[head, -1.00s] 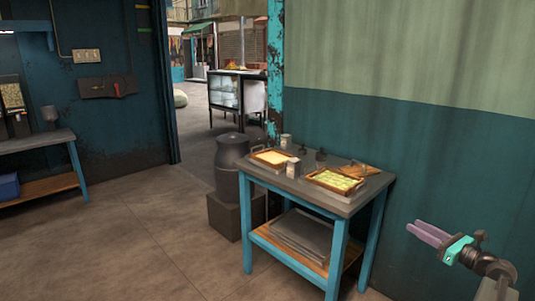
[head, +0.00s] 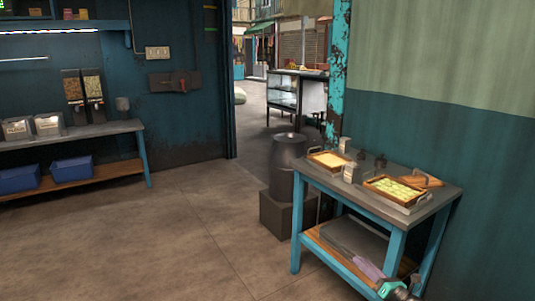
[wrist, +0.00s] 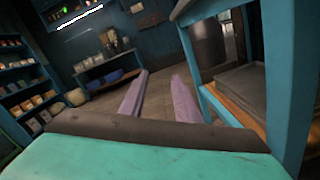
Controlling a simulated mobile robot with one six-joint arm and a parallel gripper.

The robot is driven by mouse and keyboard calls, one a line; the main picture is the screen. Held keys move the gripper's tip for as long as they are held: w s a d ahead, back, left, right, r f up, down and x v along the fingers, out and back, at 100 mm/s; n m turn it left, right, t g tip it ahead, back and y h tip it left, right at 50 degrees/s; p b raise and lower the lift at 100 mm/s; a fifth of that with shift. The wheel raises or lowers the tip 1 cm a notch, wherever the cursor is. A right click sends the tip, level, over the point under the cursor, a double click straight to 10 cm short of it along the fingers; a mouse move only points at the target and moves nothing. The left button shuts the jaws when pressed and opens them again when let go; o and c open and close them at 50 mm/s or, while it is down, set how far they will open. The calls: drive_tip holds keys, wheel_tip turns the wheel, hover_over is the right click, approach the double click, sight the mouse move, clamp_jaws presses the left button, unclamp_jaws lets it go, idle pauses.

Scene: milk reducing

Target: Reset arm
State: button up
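My gripper (head: 362,268) shows at the bottom right of the head view, low in front of the blue-legged table (head: 397,250). Its two purple fingers point up and left, towards the table's lower shelf. In the wrist view my gripper (wrist: 160,92) has its fingers apart with nothing between them, and the floor shows through the gap. The table's near leg (wrist: 288,80) stands just right of the fingers in the wrist view. Whether the gripper touches the table cannot be told.
The table top holds a tray of pale yellow content (head: 330,160), a tray of green-yellow pieces (head: 393,189) and small containers. A dark barrel (head: 286,165) stands behind it. A wall bench (head: 100,130) with blue bins is at the left. The middle floor is clear.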

drive_tip(key=a+f+m+h, duration=0.5)
drive_tip(key=a+f+m, duration=0.55)
drive_tip(key=f, duration=0.35)
drive_tip(key=s+a+f+m+g+h, duration=0.25)
drive_tip(key=s+f+m+g, duration=0.3)
drive_tip(key=s+f, duration=0.4)
drive_tip(key=s+a+f+m+g+h, duration=0.1)
drive_tip(key=s+f+m+g+h, duration=0.4)
drive_tip(key=f, duration=0.8)
drive_tip(key=s+a+f+m+g+y, duration=0.2)
drive_tip(key=s+m+g, duration=0.4)
drive_tip(key=s, duration=0.9)
drive_tip(key=s+a+f+m+g+y, duration=0.15)
drive_tip(key=s+m+g, duration=0.35)
drive_tip(key=s+m, duration=0.7)
drive_tip(key=s+r+n+p, duration=0.1)
drive_tip(key=s+r+p, duration=0.1)
drive_tip(key=r+p, duration=0.4)
drive_tip(key=s+r+n+p, duration=0.2)
drive_tip(key=r+p, duration=0.4)
drive_tip(key=r, duration=0.1)
drive_tip(key=shift+s+a+r+p, duration=0.15)
drive_tip(key=shift+s+a+p, duration=0.05)
drive_tip(key=shift+s+p, duration=0.1)
